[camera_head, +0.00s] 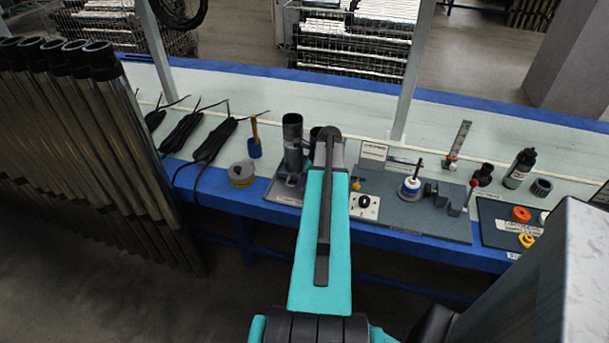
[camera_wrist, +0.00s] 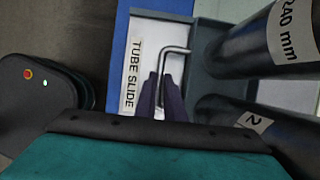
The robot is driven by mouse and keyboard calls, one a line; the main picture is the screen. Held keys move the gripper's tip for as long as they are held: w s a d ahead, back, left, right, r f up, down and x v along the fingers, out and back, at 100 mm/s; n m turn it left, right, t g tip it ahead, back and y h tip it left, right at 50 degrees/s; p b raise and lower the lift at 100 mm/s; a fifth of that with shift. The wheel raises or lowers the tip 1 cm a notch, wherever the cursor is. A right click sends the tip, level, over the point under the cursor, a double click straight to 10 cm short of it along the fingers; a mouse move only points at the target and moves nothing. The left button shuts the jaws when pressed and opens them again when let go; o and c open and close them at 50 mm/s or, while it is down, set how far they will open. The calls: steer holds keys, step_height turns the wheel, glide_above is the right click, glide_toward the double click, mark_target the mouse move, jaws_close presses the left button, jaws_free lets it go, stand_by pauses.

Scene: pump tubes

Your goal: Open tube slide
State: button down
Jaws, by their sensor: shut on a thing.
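The tube slide's white front panel (camera_wrist: 143,50) carries the label "TUBE SLIDE" in the wrist view. A thin bent metal handle (camera_wrist: 176,50) stands out from it. My gripper (camera_wrist: 161,82) has both dark fingers closed around the handle's straight leg; the exact contact is small and partly hidden. Two dark tubes, one marked "240 mm" (camera_wrist: 265,45) and one marked "2" (camera_wrist: 255,125), stand beside the handle in a grey tray (camera_wrist: 207,45). In the head view the tray (camera_head: 283,192) and an upright dark tube (camera_head: 292,145) show left of my arm, which hides my gripper.
A blue-edged bench (camera_head: 235,195) runs across the view. A rack of long metal tubes (camera_head: 100,150) stands at left. A grey board (camera_head: 425,213) with small parts lies right of my arm. Black cables (camera_head: 183,130) and a tape roll (camera_head: 241,172) lie at left.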

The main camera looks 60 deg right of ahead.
steer(key=shift+s+a, duration=0.2)
steer(key=shift+a, duration=0.5)
steer(key=c, duration=1.8)
jaws_free()
steer(key=shift+c, duration=0.2)
steer(key=shift+r, duration=0.1)
steer(key=b+v, duration=0.1)
steer(key=v, duration=1.2)
steer(key=shift+r, duration=0.3)
steer(key=shift+d, duration=0.1)
